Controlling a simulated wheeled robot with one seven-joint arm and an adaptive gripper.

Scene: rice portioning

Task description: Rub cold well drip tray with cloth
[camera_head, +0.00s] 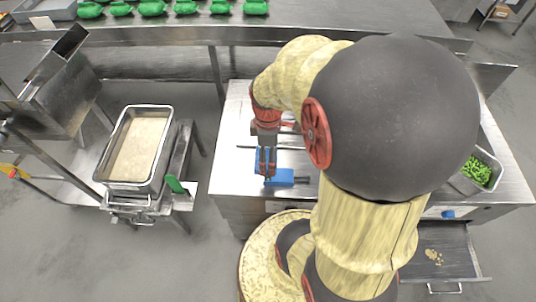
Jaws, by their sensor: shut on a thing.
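My gripper (267,172) points down over the steel worktop in the middle. It is shut on a blue thing that looks like the cloth (284,178), which sits at or just above the worktop; I cannot tell if it touches. A dark drip tray (458,273) sticks out low at the right, below the counter edge. Brownish spots (434,256) show on its surface. My gripper is up and to the left of this tray, well apart from it. My arm hides part of the worktop and the tray's left side.
A steel pan of rice (165,122) stands on a cart at the left, beside a green-handled tool (174,184). A pan of green vegetables (486,158) is at the right. A small blue thing (448,214) shows at the counter edge. Green items (153,7) line the back shelf.

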